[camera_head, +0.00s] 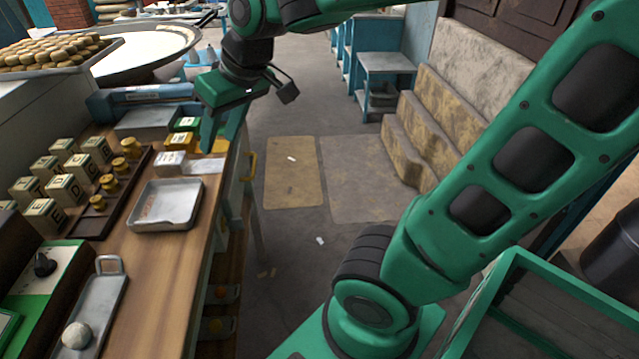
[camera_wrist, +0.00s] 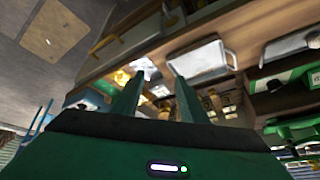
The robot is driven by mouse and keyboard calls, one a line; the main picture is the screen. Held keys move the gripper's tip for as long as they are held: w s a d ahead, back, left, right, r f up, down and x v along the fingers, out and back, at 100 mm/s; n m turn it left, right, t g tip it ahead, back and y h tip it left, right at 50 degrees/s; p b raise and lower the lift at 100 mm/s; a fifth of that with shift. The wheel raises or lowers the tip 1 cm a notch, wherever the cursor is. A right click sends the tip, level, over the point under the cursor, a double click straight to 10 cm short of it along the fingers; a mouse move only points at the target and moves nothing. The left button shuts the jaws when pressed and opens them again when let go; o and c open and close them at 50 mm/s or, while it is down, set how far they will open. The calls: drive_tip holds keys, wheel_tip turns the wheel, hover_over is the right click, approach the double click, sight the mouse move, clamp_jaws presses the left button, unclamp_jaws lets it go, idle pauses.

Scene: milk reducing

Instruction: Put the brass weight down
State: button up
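Several brass weights (camera_head: 108,183) stand in a row in a dark wooden rack (camera_head: 92,226) on the counter, left of my gripper. The counter surface right under the fingertips is partly hidden by the gripper.
A metal tray (camera_head: 165,222) lies in front of the yellow box, with a white block (camera_head: 170,160) behind it. Lettered cube blocks (camera_head: 62,190) stand left of the rack. A scale pan (camera_head: 100,300) holds a pale ball (camera_head: 76,335). The floor (camera_head: 290,215) right of the counter is mostly clear.

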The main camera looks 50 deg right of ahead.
drive_tip(key=s+d+f+m+g+h, duration=0.1)
drive_tip(key=s+d+f+m+g, duration=0.1)
drive_tip(key=s+d+f+m, duration=0.2)
drive_tip(key=s+d+f+m+g, duration=0.3)
drive_tip(key=s+d, duration=0.7)
drive_tip(key=s, duration=0.7)
wheel_tip(320, 180, down, 2)
drive_tip(key=shift+f+m+g+h, duration=0.1)
drive_tip(key=shift+m+g+h, duration=0.25)
drive_tip(key=shift+m, duration=0.35)
drive_tip(key=shift+w+f, duration=0.25)
drive_tip(key=shift+w, duration=0.5)
drive_tip(key=shift+c, duration=1)
